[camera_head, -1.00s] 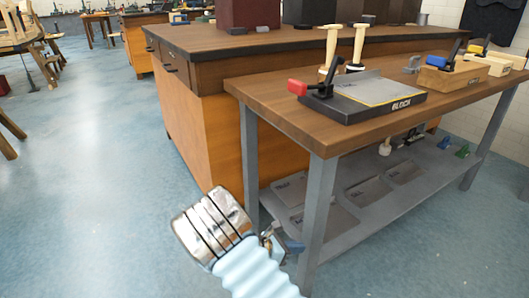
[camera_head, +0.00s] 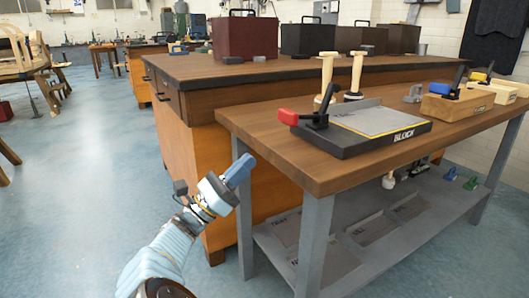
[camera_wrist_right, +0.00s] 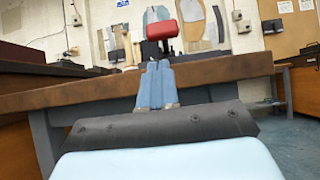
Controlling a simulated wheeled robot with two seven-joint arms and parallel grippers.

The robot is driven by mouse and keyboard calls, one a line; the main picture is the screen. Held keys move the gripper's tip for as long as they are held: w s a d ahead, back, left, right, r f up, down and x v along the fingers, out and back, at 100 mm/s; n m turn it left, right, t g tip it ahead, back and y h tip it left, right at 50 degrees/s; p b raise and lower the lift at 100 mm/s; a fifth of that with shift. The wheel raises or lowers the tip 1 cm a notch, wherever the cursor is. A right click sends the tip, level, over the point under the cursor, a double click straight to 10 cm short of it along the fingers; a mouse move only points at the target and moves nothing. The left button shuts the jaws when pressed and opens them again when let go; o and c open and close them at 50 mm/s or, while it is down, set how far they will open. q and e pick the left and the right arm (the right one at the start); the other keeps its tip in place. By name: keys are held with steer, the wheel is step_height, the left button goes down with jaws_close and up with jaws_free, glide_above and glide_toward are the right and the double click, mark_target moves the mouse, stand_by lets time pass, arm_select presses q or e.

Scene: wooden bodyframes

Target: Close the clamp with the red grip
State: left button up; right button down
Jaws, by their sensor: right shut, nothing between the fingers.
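The clamp with the red grip (camera_head: 287,117) is mounted on a black block marked "BLOCK" (camera_head: 385,144), near the left end of the wooden table. Its red grip sticks out to the left, past a black lever. In the right wrist view the red grip (camera_wrist_right: 164,30) shows just above the table edge, beyond the fingertips. My right gripper (camera_head: 240,170) is in front of the table's left end, lower left of the clamp and apart from it. Its blue fingers (camera_wrist_right: 156,84) are together and empty. My left gripper is not in view.
The table edge (camera_head: 290,172) lies between my right gripper and the clamp. Two wooden-handled tools (camera_head: 355,72) stand behind the block. Another clamp with a blue grip (camera_head: 458,78) sits to the right. Open floor (camera_head: 80,190) lies to the left.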

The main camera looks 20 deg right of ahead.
mark_target(273, 148)
steer(key=x, duration=0.9)
steer(key=shift+d, duration=0.25)
